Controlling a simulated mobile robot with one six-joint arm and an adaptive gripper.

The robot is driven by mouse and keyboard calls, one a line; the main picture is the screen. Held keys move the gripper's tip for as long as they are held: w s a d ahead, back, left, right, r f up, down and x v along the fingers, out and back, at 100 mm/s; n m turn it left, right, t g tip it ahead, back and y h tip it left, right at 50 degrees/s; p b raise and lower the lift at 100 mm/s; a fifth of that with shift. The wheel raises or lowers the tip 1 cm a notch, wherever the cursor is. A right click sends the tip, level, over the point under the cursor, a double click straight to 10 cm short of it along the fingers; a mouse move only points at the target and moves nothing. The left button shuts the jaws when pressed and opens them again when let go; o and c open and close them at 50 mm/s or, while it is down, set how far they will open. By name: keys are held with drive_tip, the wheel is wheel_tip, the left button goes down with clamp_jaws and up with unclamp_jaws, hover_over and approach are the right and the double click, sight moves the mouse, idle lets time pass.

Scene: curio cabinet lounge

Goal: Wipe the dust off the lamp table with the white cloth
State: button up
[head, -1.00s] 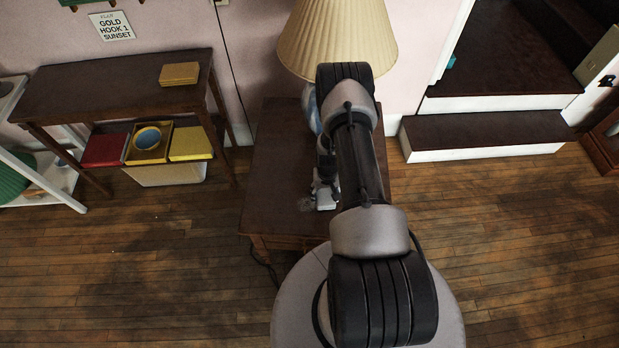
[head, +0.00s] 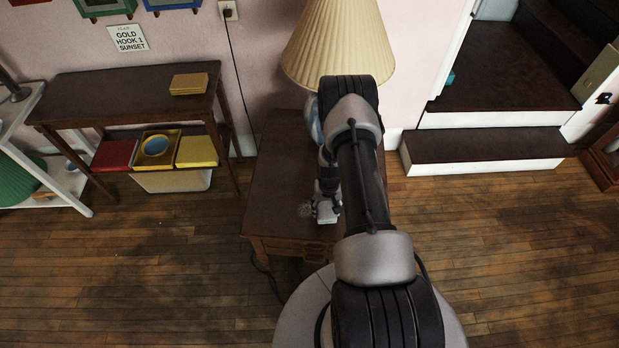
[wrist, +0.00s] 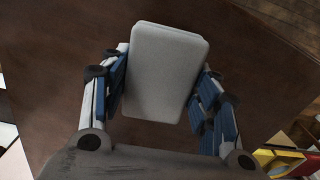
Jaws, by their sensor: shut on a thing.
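The lamp table (head: 275,175) is dark brown wood and stands in the middle of the head view, partly hidden by my arm. A pleated cream lamp (head: 335,40) stands at its back, its base mostly hidden. My gripper (wrist: 163,78) is shut on the white cloth (wrist: 168,60), a folded pad between its blue-padded fingers. In the head view the cloth (head: 327,213) is low at the table's front part, but I cannot tell if it touches the top. A small greyish dust patch (head: 305,211) lies just left of the cloth.
A side table (head: 120,88) at left holds a yellow box (head: 189,84), with red and yellow trays on its lower shelf. Dark steps (head: 485,145) rise at right. A cord hangs at the lamp table's left side. Floor is open on both sides.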

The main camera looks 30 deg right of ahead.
drive_tip(key=shift+r+p, duration=0.8)
drive_tip(key=shift+r, duration=1.15)
drive_tip(key=o, duration=0.8)
drive_tip(key=c, duration=0.8)
